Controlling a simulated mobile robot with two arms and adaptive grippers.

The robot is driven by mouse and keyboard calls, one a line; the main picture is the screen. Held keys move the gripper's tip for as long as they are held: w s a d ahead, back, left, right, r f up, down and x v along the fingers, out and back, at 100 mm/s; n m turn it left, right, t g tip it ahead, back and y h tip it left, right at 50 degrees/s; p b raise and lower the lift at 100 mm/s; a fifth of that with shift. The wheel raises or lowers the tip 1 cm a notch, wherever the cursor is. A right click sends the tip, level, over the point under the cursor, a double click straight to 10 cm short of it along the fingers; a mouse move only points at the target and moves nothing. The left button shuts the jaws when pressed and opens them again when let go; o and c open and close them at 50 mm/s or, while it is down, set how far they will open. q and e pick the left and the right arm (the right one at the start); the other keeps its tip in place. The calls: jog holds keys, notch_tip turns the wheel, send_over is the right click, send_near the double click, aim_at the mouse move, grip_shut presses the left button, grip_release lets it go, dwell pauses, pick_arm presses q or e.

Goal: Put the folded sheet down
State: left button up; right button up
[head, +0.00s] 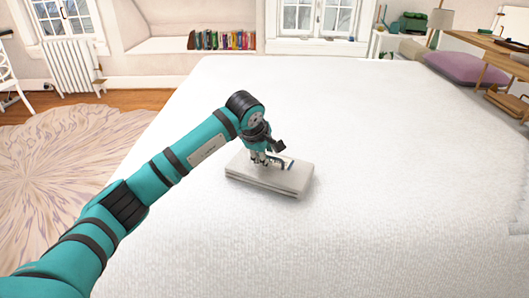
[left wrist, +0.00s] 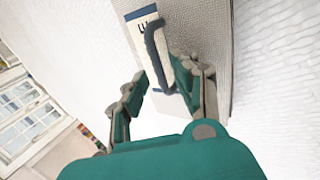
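The folded sheet (head: 290,178) is a flat, pale grey stack that appears to lie on the white bed (head: 400,200). In the left wrist view the sheet (left wrist: 205,30) shows a dark, curved handle (left wrist: 152,42) and a white label with a blue edge on its top. My left gripper (head: 267,157) is just above the sheet's top, near its far left part. In the left wrist view the fingers of the left gripper (left wrist: 160,85) are spread apart, with the handle's near end between them. I see no clear grip on the handle. My right gripper is not in view.
The bed is bare and free around the sheet. A purple cushion (head: 467,67) and a wooden desk (head: 490,42) are at the far right. Books (head: 222,40) stand in a low shelf at the back. A patterned rug (head: 65,165) lies on the floor at left.

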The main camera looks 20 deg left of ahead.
pick_arm(q)
jog(key=v, duration=1.1)
jog(key=shift+p, duration=0.45)
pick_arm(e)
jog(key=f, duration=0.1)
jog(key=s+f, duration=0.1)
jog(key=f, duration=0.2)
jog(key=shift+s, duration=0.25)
pick_arm(q)
jog(key=shift+r, duration=0.15)
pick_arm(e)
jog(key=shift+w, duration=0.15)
